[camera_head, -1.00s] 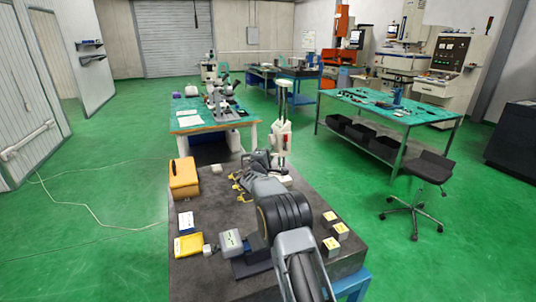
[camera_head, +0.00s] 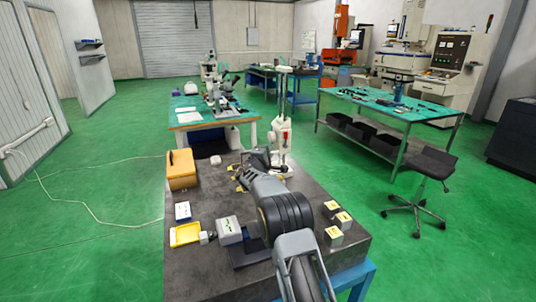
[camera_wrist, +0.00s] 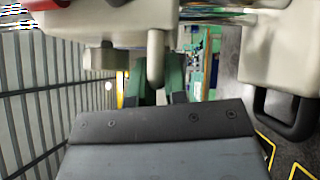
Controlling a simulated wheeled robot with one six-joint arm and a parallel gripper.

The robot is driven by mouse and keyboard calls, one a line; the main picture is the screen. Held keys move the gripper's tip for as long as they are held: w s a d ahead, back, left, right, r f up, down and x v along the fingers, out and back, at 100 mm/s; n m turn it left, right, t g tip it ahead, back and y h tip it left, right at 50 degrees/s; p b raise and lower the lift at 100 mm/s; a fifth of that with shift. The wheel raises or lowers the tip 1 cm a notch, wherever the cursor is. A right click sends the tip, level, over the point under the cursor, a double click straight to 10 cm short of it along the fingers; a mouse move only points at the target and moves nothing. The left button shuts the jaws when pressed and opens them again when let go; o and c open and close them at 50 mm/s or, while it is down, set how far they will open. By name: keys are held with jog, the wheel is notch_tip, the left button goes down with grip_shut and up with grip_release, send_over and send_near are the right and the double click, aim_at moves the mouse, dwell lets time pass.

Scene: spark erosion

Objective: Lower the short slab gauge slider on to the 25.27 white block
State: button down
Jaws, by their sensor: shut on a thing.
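My gripper (camera_wrist: 161,88) is shut in the wrist view. Its two green-tipped fingers close around a pale rounded post (camera_wrist: 155,58) under a white body (camera_wrist: 120,20), seemingly part of the gauge slider. In the head view the white slab gauge (camera_head: 283,140), with a tall thin column and a red detail, stands at the far end of the dark slab. My arm reaches up to its left side. The fingertips are hidden there. I cannot read a 25.27 mark or tell which white block it belongs to, nor the gap beneath the slider.
White blocks with yellow tops (camera_head: 343,219) stand at the slab's right. An orange case (camera_head: 181,170), a yellow tray (camera_head: 186,234) and a grey instrument box (camera_head: 229,230) lie along the left. A black stool (camera_head: 430,170) stands right.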

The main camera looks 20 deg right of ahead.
jog(key=c, duration=1.4)
grip_release()
jog(key=shift+r, duration=0.1)
jog(key=shift+c, duration=0.2)
jog(key=r+b+v, duration=0.1)
jog(key=b+v, duration=0.1)
jog(key=v, duration=0.5)
jog(key=shift+s+a+f, duration=0.2)
jog(key=shift+f, duration=0.3)
jog(key=shift+o, duration=0.2)
